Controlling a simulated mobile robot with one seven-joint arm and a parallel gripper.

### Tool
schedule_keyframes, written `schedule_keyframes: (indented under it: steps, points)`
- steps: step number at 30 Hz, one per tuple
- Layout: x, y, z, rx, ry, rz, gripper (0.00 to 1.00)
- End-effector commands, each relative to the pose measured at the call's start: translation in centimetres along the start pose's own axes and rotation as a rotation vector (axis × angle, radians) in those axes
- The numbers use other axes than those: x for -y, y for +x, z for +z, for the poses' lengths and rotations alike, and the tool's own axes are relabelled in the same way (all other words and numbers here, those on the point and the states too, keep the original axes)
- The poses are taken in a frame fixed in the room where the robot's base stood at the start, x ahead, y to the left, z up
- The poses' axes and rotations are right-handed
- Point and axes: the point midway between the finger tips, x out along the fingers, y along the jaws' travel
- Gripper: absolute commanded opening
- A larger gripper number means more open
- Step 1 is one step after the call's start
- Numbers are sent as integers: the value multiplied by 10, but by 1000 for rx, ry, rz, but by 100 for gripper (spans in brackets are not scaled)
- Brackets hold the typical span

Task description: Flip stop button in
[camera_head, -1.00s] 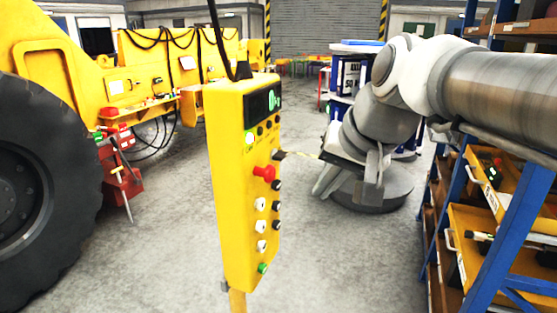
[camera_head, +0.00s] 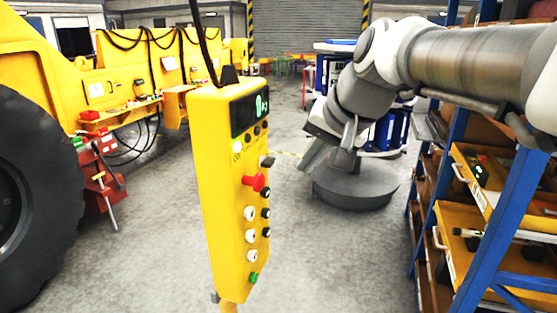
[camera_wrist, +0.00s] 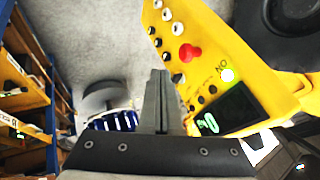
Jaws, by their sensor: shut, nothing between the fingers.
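The yellow control box (camera_head: 228,215) hangs upright in the middle of the head view, slightly tilted. Its red stop button (camera_head: 253,182) stands out from the front face, below the display. It also shows in the wrist view (camera_wrist: 190,52), with the yellow box (camera_wrist: 235,50) around it. My gripper (camera_wrist: 160,74) is shut and empty. In the wrist view its fingertips lie to the left of and slightly below the red button, and appear apart from it. In the head view my gripper (camera_head: 308,158) is right of the box, with a clear gap; its fingertips are hard to make out.
The box also carries a lit display (camera_head: 256,110), a lit lamp (camera_head: 238,146), a black switch (camera_head: 267,162) and several white and black buttons. A blue shelf rack (camera_head: 500,225) stands close on the right. A large tyre (camera_head: 35,200) is on the left. The floor between is clear.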

Motion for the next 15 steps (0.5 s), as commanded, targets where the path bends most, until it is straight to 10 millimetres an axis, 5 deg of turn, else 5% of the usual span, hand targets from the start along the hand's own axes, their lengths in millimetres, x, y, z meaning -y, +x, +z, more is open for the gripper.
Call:
schedule_keyframes:
  steps: [13, 15]
  points:
    - [0, 92, 2, 5, 0, 1, 0]
    - [14, 94, 0, 3, -3, 0, 0]
